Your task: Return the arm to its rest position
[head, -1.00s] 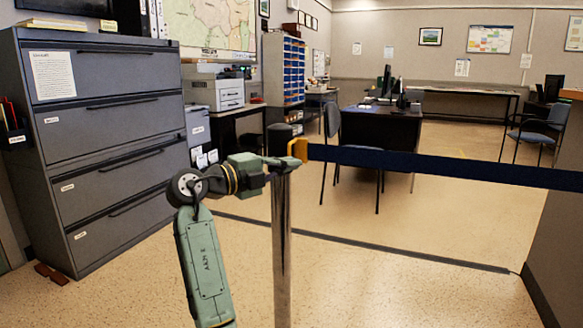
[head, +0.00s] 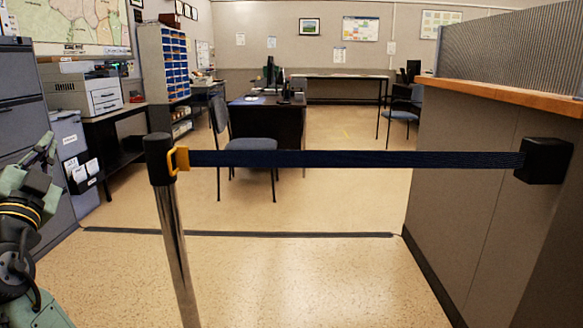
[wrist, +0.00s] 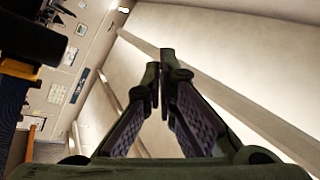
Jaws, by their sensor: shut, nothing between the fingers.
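My gripper (head: 47,147) is at the left edge of the head view, raised and folded back close to me, apart from the post and the belt. In the wrist view its two fingers (wrist: 158,88) point up toward the ceiling and come together at the tips, with nothing between them. Part of my arm is cut off by the left edge of the head view.
A chrome post (head: 172,240) stands ahead, its dark blue belt (head: 350,159) stretched by a yellow clip to a black wall box (head: 544,161) on the counter (head: 490,190) at right. A grey cabinet (head: 22,110) is at left. Floor before the belt is clear.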

